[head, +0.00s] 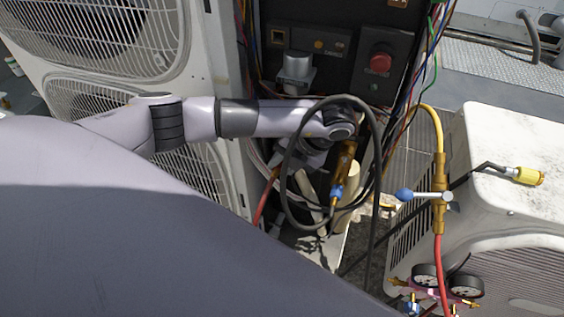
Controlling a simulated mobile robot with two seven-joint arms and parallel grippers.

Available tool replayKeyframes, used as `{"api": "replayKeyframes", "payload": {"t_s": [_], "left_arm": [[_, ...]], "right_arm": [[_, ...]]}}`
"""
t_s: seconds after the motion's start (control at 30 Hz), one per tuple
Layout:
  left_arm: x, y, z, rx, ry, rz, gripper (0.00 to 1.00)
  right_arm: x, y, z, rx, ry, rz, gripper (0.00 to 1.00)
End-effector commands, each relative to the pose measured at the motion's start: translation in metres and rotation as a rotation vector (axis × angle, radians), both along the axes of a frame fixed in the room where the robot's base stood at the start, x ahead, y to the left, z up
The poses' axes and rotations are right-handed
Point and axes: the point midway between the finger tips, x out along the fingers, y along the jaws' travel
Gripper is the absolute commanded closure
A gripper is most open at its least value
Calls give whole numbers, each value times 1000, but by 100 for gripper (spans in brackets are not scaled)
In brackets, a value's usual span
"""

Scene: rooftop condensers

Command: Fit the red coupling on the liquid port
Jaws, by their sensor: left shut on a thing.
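My left arm crosses in from the left in front of the open condenser cabinet. Its gripper (300,165) is low in the cabinet, partly hidden behind my wrist and a loop of dark cable. It is shut on the red coupling (276,173), of which only a little shows; a red hose (262,204) hangs down from it. My right gripper is out of view.
The dark cable (284,172) loops around the work area. A control box with a red button (380,60) and loose wires are above. At right, a brass valve (440,210) with yellow and red hoses, gauges (426,276) and a white condenser (515,150) crowd the space.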

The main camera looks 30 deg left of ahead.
Motion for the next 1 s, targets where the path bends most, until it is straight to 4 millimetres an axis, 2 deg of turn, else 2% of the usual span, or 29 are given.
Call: {"api": "replayKeyframes", "payload": {"t_s": [0.03,1.0], "left_arm": [[14,5,8,-3,-40,-5,100],[22,7,7,-4,-41,-5,100]], "right_arm": [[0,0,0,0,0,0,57],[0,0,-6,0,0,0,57]]}}
